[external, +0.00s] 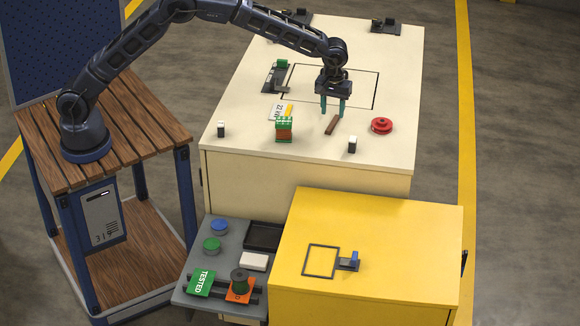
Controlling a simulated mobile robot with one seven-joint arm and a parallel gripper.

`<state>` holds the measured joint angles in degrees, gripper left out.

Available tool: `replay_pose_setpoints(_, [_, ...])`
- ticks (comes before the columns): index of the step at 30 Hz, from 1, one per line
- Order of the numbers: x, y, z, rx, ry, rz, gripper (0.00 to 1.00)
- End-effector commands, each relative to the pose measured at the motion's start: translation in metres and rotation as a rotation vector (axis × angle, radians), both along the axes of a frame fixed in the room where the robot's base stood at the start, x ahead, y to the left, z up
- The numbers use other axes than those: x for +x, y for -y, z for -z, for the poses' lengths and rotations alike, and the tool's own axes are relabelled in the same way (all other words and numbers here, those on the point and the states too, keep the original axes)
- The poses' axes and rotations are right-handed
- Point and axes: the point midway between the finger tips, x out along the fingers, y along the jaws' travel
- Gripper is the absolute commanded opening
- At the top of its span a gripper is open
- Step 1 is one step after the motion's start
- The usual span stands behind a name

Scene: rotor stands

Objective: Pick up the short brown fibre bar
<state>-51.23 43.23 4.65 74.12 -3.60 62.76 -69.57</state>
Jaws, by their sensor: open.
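The short brown fibre bar (332,125) lies flat on the cream table top (225,135), tilted a little in the picture. My gripper (333,112) points down just above the bar, its two teal fingers apart. The fingertips are close to the bar's far end. Nothing shows between the fingers. I cannot tell how high the tips are above the table.
A green and orange block stack (284,130) stands to the left of the bar. A red round part (381,125) lies to the right. A small black and white post (352,145) stands nearer the front edge. The yellow cabinet (420,230) is in front.

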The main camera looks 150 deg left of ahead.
Motion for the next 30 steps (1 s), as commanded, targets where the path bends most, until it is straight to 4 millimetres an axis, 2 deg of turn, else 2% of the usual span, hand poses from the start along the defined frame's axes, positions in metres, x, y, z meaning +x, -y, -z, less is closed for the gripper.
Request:
replay_pose_setpoints(7, [0.0,-0.001,0.034,-0.003,-0.002,0.0,0.44])
replay_pose_setpoints(15, [0.001,-0.001,0.037,-0.001,-0.001,0.0,0.44])
replay_pose_setpoints(22, [0.001,-0.001,0.037,-0.001,-0.001,0.0,0.0])
replay_pose_setpoints(30, [0.001,-0.001,0.036,-0.001,-0.001,0.001,0.0])
